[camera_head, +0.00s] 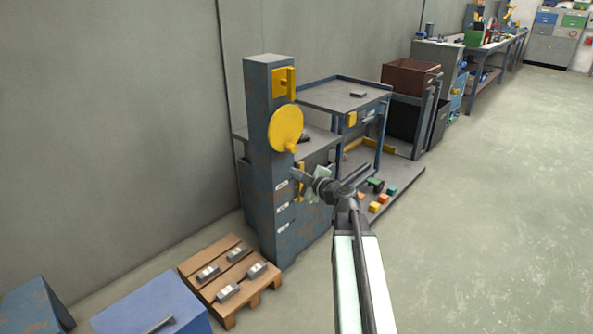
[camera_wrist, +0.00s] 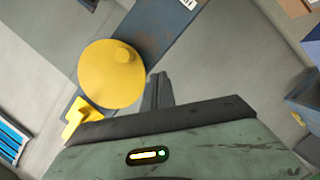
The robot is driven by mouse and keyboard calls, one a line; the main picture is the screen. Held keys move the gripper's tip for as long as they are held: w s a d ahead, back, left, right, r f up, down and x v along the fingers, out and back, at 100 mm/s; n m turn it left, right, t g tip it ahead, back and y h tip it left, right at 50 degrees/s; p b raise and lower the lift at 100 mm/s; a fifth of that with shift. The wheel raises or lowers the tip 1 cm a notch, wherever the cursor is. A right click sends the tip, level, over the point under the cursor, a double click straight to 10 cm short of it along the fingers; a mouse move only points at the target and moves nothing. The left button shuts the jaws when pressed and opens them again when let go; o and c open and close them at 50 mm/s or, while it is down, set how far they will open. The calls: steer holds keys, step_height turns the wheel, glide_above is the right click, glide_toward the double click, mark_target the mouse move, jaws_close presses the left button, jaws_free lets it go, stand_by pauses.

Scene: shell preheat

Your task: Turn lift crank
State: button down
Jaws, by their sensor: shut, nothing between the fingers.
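The lift crank is a round yellow disc (camera_head: 285,127) on the front of a blue-grey column (camera_head: 262,150), with a small knob (camera_head: 291,147) near its lower edge. In the wrist view the crank disc (camera_wrist: 108,80) lies left of my fingers, and its knob (camera_wrist: 123,54) is at the disc's upper right. My gripper (camera_head: 298,172) is just below the knob in the head view. In the wrist view my gripper (camera_wrist: 158,88) has its dark fingers together and empty, apart from the disc in the picture. Whether it touches anything cannot be told.
A yellow bracket (camera_head: 284,82) sits above the crank. A wooden pallet (camera_head: 222,300) with several metal blocks stands left of the column's foot. A grey-topped table (camera_head: 340,97) and a low platform (camera_head: 410,180) with coloured blocks stand to the right. Open floor lies at right.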

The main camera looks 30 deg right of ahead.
steer(key=s+a+f+m+g+y, duration=0.2)
steer(key=s+a+f+g, duration=0.15)
steer(key=a+f, duration=0.45)
steer(key=s+a+f+m+g+y, duration=0.1)
steer(key=s+a+f+g, duration=0.3)
steer(key=a, duration=0.8)
steer(key=s+a+f+m+g+h, duration=0.2)
steer(key=s+a+f+m+g, duration=0.1)
steer(key=s, duration=0.3)
steer(key=s+a+f+m+g+h, duration=0.3)
steer(key=s+f+m+g, duration=0.2)
steer(key=s+m, duration=0.1)
steer(key=shift+s+f+m+g+h, duration=0.25)
steer(key=shift+s+m+g+h, duration=0.1)
steer(key=shift+s, duration=0.35)
